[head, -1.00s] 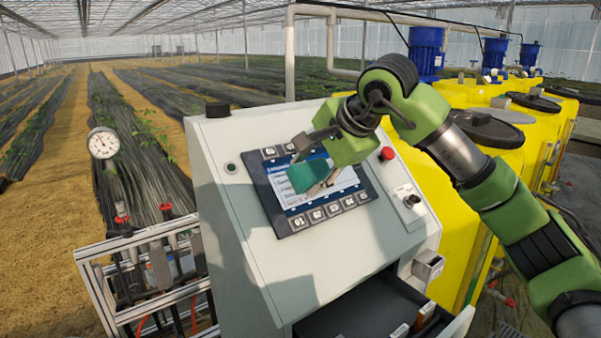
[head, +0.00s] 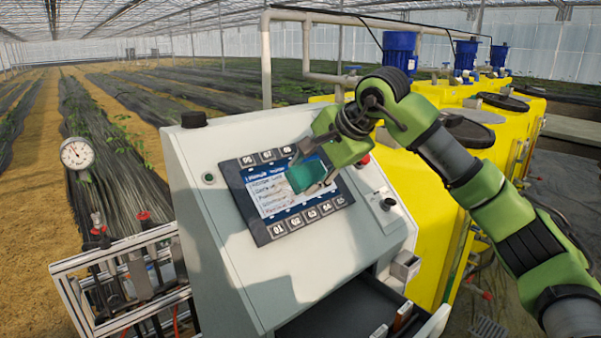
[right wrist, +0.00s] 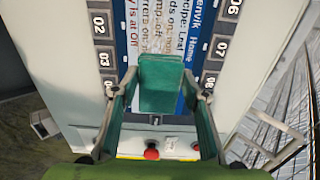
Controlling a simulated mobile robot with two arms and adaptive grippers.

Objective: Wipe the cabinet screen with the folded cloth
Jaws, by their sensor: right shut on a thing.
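The cabinet screen (head: 285,192) is a lit display in a dark frame with numbered keys, on the sloped top of a grey cabinet (head: 225,262). My right gripper (head: 318,168) is shut on the folded green cloth (head: 305,176) and holds it over the right part of the screen. In the right wrist view the cloth (right wrist: 161,84) sits between my right fingertips (right wrist: 162,92), in front of the screen text (right wrist: 155,32). I cannot tell for sure whether it presses on the glass. My left gripper is not in view.
A red button (head: 364,159) and a black knob (head: 388,203) sit right of the screen. An open drawer (head: 345,312) is below. Yellow tanks (head: 425,215) stand at the right, and a pipe frame with a gauge (head: 77,153) at the left.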

